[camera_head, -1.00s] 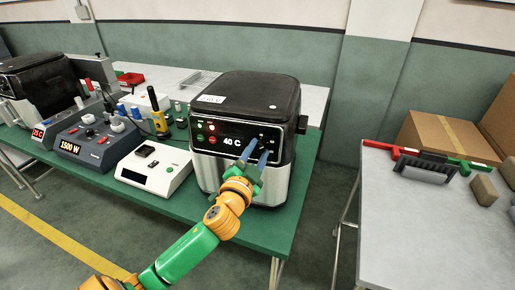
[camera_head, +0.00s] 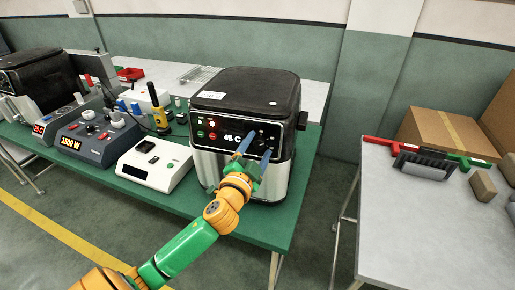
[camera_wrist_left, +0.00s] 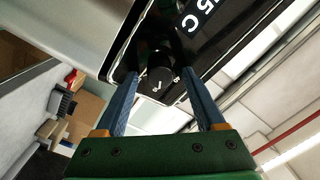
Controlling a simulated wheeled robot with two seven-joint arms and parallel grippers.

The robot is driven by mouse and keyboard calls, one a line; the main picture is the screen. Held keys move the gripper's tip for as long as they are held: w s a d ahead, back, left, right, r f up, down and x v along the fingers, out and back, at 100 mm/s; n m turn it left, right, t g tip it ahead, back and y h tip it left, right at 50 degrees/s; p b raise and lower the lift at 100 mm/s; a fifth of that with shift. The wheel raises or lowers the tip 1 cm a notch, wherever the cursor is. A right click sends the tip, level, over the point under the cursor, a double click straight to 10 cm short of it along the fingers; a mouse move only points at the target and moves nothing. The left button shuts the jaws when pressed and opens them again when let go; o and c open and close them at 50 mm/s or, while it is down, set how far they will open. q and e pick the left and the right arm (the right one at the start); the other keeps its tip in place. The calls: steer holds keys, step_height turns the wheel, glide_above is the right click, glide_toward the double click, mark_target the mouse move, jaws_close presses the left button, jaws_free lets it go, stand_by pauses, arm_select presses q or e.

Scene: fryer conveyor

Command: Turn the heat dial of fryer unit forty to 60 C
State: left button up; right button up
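The fryer (camera_head: 248,88), a black-topped unit with a silver lower body, stands on the green table. Its front display (camera_head: 231,136) is partly covered by a finger in the head view; in the wrist view the display (camera_wrist_left: 198,14) ends in "5 C", its first digit cut off. The black dial (camera_wrist_left: 160,80) lies ahead, between my left fingers in the wrist view. My left gripper (camera_head: 256,149) is in front of the fryer's panel. Its blue fingers are apart in the wrist view (camera_wrist_left: 160,80), with visible gaps to the dial. My right gripper is not in view.
Left of the fryer stand a white scale-like box (camera_head: 153,171), a yellow-and-black tool (camera_head: 159,113) and a dark console (camera_head: 98,140) reading 1500 W. A grey table (camera_head: 415,235) at right holds a cardboard box (camera_head: 440,133) and a brush. A floor gap separates the tables.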

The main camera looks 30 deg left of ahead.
arm_select(q)
steer(key=b+v, duration=0.2)
steer(key=v, duration=0.5)
stand_by(0.4)
